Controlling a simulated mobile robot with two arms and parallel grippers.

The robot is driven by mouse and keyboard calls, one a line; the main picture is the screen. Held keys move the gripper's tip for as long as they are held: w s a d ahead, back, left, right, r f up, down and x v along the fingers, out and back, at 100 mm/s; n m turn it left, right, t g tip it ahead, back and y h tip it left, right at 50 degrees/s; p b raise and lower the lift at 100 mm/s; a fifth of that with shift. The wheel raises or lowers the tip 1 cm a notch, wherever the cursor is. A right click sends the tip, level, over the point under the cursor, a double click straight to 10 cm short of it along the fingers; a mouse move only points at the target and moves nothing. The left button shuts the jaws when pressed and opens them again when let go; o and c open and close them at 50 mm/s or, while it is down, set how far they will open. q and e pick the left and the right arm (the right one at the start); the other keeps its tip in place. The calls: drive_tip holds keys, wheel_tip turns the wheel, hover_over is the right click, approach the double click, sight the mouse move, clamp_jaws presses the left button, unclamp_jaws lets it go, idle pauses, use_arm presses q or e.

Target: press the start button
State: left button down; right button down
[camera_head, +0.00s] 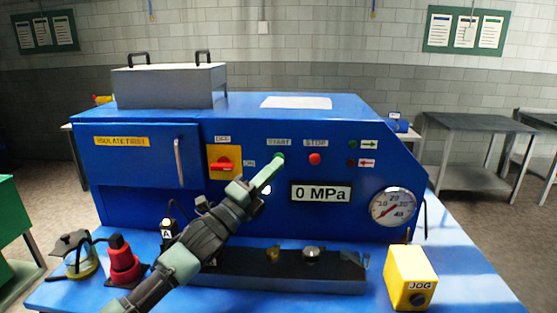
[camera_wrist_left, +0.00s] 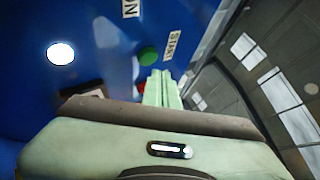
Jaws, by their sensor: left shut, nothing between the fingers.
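The green start button (camera_head: 280,158) sits under the START label (camera_head: 278,142) on the front of the blue machine (camera_head: 330,228). My left gripper (camera_head: 273,170) is shut and empty, its fingertips just below and left of the button in the head view. In the left wrist view the green button (camera_wrist_left: 148,57) shows just beyond the shut fingertips (camera_wrist_left: 161,74). I cannot tell whether they touch it. My right gripper is not in view.
The red stop button (camera_head: 315,159) is right of the start button. A red switch on a yellow plate (camera_head: 223,163) is left of it. A display (camera_head: 321,194) reads 0 MPa. A gauge (camera_head: 394,206) and a yellow JOG box (camera_head: 410,278) are at the right.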

use_arm(q)
drive_tip(key=shift+w, duration=0.15)
idle(0.5)
drive_tip(key=shift+w+b, duration=0.3)
drive_tip(key=shift+b, duration=0.05)
drive_tip(key=shift+w+b, duration=0.4)
drive_tip(key=shift+w, duration=0.1)
idle(0.7)
drive_tip(key=shift+s, duration=0.9)
drive_tip(key=s+p, duration=0.2)
drive_tip(key=s, duration=0.3)
drive_tip(key=shift+a, duration=0.1)
